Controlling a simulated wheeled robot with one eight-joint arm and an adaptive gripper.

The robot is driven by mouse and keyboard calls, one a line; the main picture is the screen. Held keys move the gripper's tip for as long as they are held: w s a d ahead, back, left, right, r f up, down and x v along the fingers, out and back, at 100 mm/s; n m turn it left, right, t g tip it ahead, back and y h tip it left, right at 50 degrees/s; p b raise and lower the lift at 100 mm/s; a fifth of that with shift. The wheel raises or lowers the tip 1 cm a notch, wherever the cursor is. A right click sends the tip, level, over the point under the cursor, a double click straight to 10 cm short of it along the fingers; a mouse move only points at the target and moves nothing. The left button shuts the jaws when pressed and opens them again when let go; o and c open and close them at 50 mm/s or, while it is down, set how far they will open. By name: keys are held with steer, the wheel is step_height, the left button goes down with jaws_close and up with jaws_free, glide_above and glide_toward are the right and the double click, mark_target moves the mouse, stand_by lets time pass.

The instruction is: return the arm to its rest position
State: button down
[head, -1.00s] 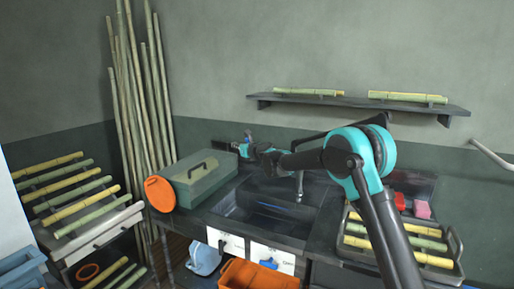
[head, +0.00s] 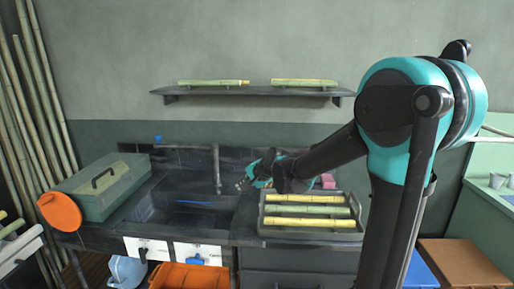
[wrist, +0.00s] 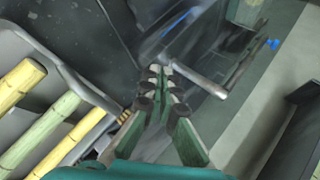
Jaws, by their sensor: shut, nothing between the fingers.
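My gripper (head: 243,183) hangs in the air over the counter in the head view, between the sink and the tray of cane pieces. My dark and teal arm reaches to it from the right side. In the wrist view my gripper (wrist: 160,76) has its fingertips together, with nothing between them. The faucet (wrist: 192,79) shows just beyond the fingertips there; I cannot tell the gap. In the head view the faucet (head: 217,168) stands upright behind the sink, left of my gripper.
The tray (head: 262,228) of cane pieces sits right of the sink (head: 185,212). A green box (head: 105,193) with an orange disc (head: 59,212) stands at left. A wall shelf (head: 245,92) holds cane. An orange bin (head: 188,277) is below the counter. The air above the counter's left half is clear.

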steer(key=s+d+f+n+g+h, duration=0.1)
steer(key=s+d+f+n+h, duration=0.1)
steer(key=s+d+f, duration=0.3)
steer(key=s+d+f+n+g+h, duration=0.1)
steer(key=s+d+f, duration=0.4)
steer(key=s+d, duration=0.6)
steer(key=s+d+f+n+g+h, duration=0.1)
steer(key=s+d+f+n+h, duration=0.2)
steer(key=s+d+f+n, duration=0.2)
steer(key=s+d, duration=0.3)
steer(key=s, duration=0.3)
steer(key=shift+s+d+h, duration=0.2)
steer(key=shift+d+h, duration=0.1)
steer(key=shift+d, duration=0.1)
